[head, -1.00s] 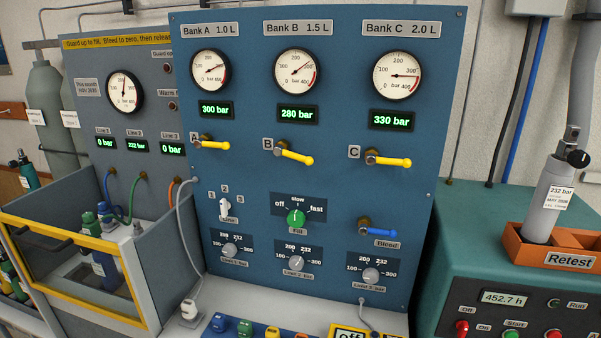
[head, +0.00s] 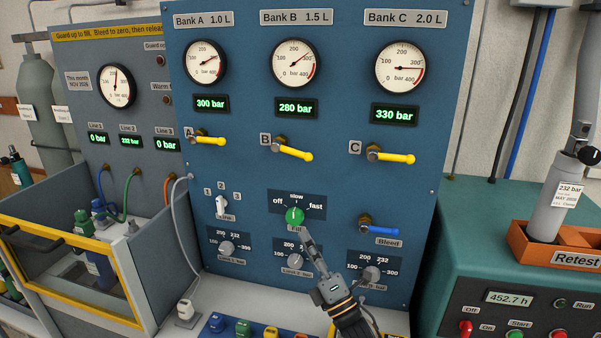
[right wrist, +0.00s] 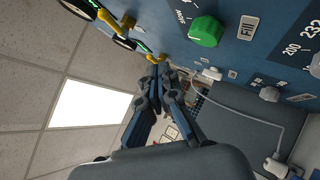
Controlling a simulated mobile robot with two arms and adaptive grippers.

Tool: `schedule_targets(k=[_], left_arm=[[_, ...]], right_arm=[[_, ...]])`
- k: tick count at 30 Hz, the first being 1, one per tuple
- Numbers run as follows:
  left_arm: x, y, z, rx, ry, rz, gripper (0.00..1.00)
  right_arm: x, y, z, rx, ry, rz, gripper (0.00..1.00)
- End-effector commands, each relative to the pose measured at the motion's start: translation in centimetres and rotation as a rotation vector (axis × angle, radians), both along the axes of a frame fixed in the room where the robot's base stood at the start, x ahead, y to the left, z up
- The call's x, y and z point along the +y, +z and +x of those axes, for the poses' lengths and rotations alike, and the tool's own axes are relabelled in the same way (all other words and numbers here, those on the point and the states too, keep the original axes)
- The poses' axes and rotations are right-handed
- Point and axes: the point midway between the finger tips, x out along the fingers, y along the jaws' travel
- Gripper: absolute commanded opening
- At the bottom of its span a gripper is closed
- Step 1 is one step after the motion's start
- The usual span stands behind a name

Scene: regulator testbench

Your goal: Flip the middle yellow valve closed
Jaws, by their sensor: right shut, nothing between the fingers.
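The middle yellow valve (head: 295,152), marked B, is on the blue panel under the 280 bar display. Its lever points right and slopes a little down from its brass stem. My right gripper (head: 306,240) is shut and empty, pointing up, well below the valve and just below the green Fill knob (head: 295,216). In the right wrist view the shut fingers (right wrist: 159,72) are near the panel; yellow levers show at the top left, but I cannot tell which is which. My left gripper is not in view.
Yellow valve A (head: 210,140) and yellow valve C (head: 395,158) flank the middle one, levers pointing right. A blue Bleed lever (head: 382,230) and selector knobs sit lower on the panel. The panel face between the Fill knob and the middle valve is mostly clear.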

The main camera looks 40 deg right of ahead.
Motion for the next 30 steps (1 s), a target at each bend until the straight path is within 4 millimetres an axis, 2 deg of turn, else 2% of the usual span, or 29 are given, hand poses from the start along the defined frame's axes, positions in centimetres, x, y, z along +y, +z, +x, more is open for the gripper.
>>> schedule_targets(k=[3,7,10,14,25,30], left_arm=[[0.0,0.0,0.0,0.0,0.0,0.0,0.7],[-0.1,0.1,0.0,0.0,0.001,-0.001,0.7],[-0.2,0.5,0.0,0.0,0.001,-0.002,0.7],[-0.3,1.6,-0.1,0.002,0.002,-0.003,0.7],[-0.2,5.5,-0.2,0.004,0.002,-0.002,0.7],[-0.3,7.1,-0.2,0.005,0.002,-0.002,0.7]], right_arm=[[-0.5,2.5,-1.0,-0.139,-0.061,-0.139,0.0],[-0.6,3.7,-1.7,-0.21,-0.096,-0.206,0.0],[-0.5,4.5,-1.4,-0.22,-0.101,-0.216,0.0],[-0.4,6.2,-0.1,-0.221,-0.099,-0.215,0.0],[0.0,12.0,5.2,-0.217,-0.098,-0.212,0.0],[-1.5,13.8,5.5,-0.216,-0.099,-0.214,0.0]])
